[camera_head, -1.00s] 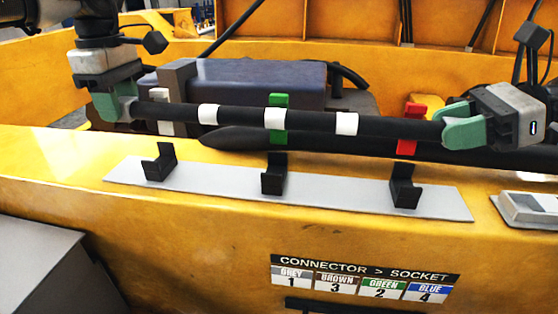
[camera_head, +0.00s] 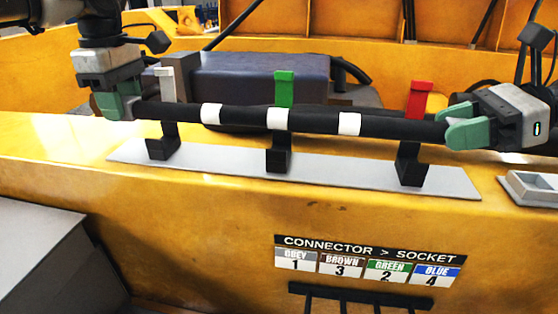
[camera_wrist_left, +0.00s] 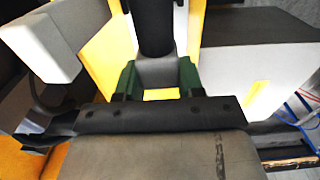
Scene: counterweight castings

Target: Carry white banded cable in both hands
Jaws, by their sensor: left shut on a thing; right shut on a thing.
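The black cable (camera_head: 315,121) with three white bands (camera_head: 280,118) runs nearly level between my two grippers in the head view. My left gripper (camera_head: 118,103) is shut on its left end, and my right gripper (camera_head: 462,128) is shut on its right end. The cable crosses in front of three black brackets (camera_head: 279,160) and hides part of them. Contact between cable and brackets cannot be told. In the left wrist view, the cable (camera_wrist_left: 154,25) runs away from the green fingers (camera_wrist_left: 157,78).
The brackets stand on a grey plate (camera_head: 225,167) on the yellow beam. Grey (camera_head: 167,84), green (camera_head: 284,86) and red (camera_head: 418,97) uprights rise above the cable. A dark box (camera_head: 255,80) stands behind. A connector-to-socket sign (camera_head: 369,263) is on the beam's front.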

